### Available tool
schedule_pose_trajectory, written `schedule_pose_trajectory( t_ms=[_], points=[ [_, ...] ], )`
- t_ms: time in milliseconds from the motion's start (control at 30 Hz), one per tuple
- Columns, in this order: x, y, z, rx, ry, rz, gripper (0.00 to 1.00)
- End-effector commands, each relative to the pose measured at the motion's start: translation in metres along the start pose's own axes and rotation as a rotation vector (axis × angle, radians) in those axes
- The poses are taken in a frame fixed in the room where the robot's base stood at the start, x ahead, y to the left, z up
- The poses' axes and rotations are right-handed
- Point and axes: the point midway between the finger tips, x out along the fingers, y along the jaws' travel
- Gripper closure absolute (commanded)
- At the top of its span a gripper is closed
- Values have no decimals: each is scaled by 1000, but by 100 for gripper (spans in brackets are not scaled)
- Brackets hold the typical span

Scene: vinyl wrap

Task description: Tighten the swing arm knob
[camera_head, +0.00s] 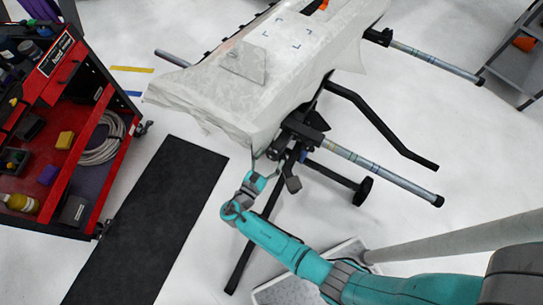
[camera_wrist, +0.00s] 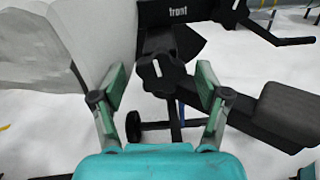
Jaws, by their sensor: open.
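A dark knob (camera_wrist: 160,76) with a pale spot sits on the black stand bracket near the middle of the wrist view. My gripper (camera_wrist: 162,76) is open, with its two green-grey fingers spread left and right of the knob. The knob lies between the fingers in the picture, but I cannot tell its depth from the fingertips. I see no finger touching it. In the head view my gripper (camera_head: 262,165) is just below the front corner of the wrapped body, near the stand's black bracket. The knob cannot be made out there.
A pale wrapped body (camera_head: 235,95) rests on the black stand. A bar with a grey sleeve (camera_head: 360,158) sticks out to the right. A red tool cart (camera_head: 105,170) stands left, beside a black floor mat (camera_head: 160,215). A grey block (camera_wrist: 290,112) is right of my gripper.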

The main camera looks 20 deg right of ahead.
Motion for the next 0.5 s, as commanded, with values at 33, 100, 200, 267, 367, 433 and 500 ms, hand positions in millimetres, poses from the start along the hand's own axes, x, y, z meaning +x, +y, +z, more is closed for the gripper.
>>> schedule_pose_trajectory(
  t_ms=[33,100,200,267,367,433,500],
  points=[
    [5,-1,0,0,-1,-3,25],
    [8,-1,0,0,-1,-2,25],
    [11,0,0,0,0,0,25],
    [11,0,0,0,0,0,25],
    [11,0,0,0,0,0,25],
    [11,0,0,0,0,0,25],
    [11,0,0,0,0,0,38]
  ],
)
